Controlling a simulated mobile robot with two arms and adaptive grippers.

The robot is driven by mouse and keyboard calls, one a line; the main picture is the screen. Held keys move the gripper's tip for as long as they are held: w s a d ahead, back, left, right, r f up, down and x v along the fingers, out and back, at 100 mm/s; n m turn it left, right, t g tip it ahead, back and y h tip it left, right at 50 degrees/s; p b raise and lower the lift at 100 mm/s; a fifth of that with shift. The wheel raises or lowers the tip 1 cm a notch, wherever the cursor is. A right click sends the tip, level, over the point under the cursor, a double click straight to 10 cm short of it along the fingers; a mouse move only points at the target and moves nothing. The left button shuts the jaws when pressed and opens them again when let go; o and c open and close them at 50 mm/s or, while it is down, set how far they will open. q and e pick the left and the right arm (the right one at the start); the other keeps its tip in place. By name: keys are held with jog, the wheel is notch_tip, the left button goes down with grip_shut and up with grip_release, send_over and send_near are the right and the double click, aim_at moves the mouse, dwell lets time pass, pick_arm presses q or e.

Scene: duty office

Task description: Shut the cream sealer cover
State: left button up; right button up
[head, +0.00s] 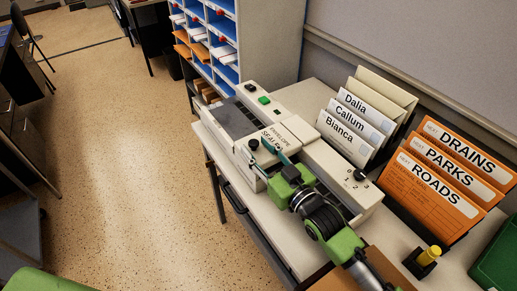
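The cream envelope sealer (312,152) stands on the light-topped table and has "ENVELOPE SEALER" lettered on it. A dark grey panel (228,118) lies on its left part, and a green button (264,99) sits at the back. A black knob (253,145) shows at its front. My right gripper (271,157) is at the sealer's front middle, close beside the knob, and hides part of the machine. I cannot tell whether it touches the cover, how far the cover is open, or the finger gap. My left gripper is out of view.
File holders labelled Dalia, Callum and Bianca (347,134) stand behind the sealer. Orange folders (433,188) stand to the right, near a yellow-topped stamp (431,254) and a green box (496,258). A pigeonhole shelf (222,40) is at the back. Open floor (115,165) lies left.

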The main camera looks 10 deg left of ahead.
jog(key=shift+s+d, duration=0.1)
jog(key=v, duration=1.1)
jog(key=shift+s+d, duration=0.25)
jog(key=shift+s, duration=0.05)
